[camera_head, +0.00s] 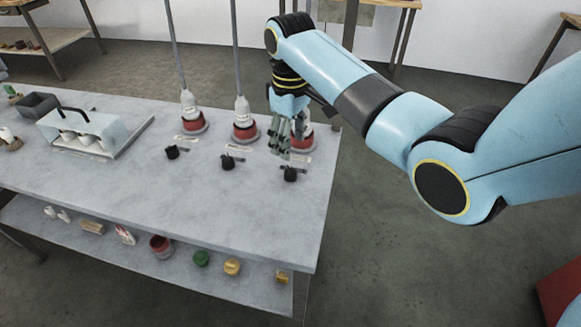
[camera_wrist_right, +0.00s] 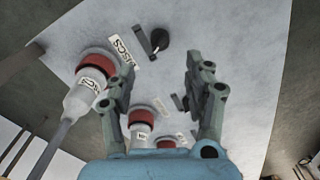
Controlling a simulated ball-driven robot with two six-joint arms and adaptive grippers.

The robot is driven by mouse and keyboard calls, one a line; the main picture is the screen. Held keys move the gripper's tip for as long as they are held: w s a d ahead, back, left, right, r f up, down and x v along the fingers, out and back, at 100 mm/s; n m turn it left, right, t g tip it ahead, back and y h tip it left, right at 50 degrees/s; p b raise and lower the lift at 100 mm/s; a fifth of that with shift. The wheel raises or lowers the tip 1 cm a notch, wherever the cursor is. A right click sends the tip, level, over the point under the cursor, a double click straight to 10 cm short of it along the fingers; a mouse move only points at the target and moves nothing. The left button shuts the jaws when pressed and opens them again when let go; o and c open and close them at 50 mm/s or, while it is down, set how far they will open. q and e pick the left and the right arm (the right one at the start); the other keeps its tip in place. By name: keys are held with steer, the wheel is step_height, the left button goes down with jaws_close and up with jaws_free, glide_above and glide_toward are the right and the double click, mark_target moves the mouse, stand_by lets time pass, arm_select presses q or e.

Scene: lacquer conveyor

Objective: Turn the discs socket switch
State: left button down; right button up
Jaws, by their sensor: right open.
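The discs socket (camera_wrist_right: 97,62) is a red-based socket with a white plug, and the label (camera_wrist_right: 122,52) beside it reads "DISCS", partly cut off by the angle. Its switch (camera_wrist_right: 160,40) is a black knob with a dark bar, lying beyond my fingertips in the right wrist view. In the head view I take it to be the rightmost black knob (camera_head: 290,174). My right gripper (camera_head: 284,148) is open and empty, pointing down above and just behind this knob, and it partly hides the rightmost red socket (camera_head: 303,140). In the wrist view its fingers (camera_wrist_right: 156,72) are spread apart. My left gripper does not show.
Two more red sockets (camera_head: 245,131) (camera_head: 194,125) with cables stand to the left, each with a black knob (camera_head: 228,162) (camera_head: 172,153) in front. A white rack (camera_head: 85,130) stands at the table's left. Small items lie on the lower shelf (camera_head: 190,283).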

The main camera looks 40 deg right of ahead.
mark_target(290, 169)
step_height(290, 169, down, 9)
steer(key=shift+f+b, duration=0.1)
steer(key=shift+b, duration=0.3)
jaws_close()
